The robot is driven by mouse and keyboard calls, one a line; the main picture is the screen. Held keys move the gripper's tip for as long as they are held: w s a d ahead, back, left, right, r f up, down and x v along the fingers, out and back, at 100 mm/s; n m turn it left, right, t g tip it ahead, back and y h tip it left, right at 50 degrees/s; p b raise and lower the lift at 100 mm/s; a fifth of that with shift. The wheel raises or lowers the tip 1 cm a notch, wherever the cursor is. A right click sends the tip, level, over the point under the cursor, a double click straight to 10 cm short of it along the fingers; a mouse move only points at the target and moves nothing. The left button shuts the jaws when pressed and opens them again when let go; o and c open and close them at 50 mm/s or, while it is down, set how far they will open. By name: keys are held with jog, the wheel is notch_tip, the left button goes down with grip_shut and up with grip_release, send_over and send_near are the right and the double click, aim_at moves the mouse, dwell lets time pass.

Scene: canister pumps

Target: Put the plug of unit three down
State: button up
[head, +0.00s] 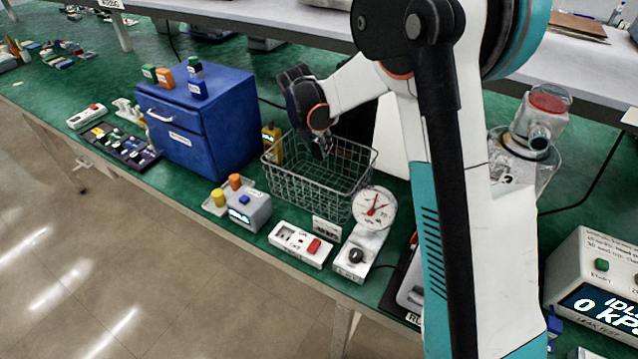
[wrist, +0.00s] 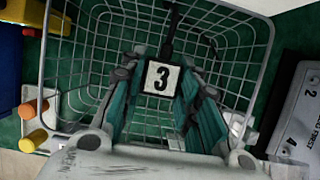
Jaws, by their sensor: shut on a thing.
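The plug of unit three (wrist: 162,77) is a dark piece with a white label "3", seen in the wrist view between my fingertips. A dark stem or cord runs from it toward the top of that view. My gripper (head: 322,148) is shut on this plug and points down over the wire basket (head: 305,187). The basket's mesh walls (wrist: 262,62) surround the plug in the wrist view. I cannot tell how far the plug is above the basket floor. In the head view the plug is not clearly seen, hidden by my gripper and the mesh.
A blue cabinet (head: 205,122) stands left of the basket, with a yellow bottle (head: 272,142) between them. In front are a grey box with a blue button (head: 249,210), a power strip with a red switch (head: 300,243) and a dial gauge (head: 373,208). A leak tester (head: 598,285) stands right.

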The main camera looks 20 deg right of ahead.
notch_tip(320, 180, down, 14)
jog(key=b, duration=0.4)
jog(key=shift+r, duration=0.25)
jog(key=shift+f, duration=0.15)
jog(key=o, duration=1.1)
jog(key=shift+o, duration=0.2)
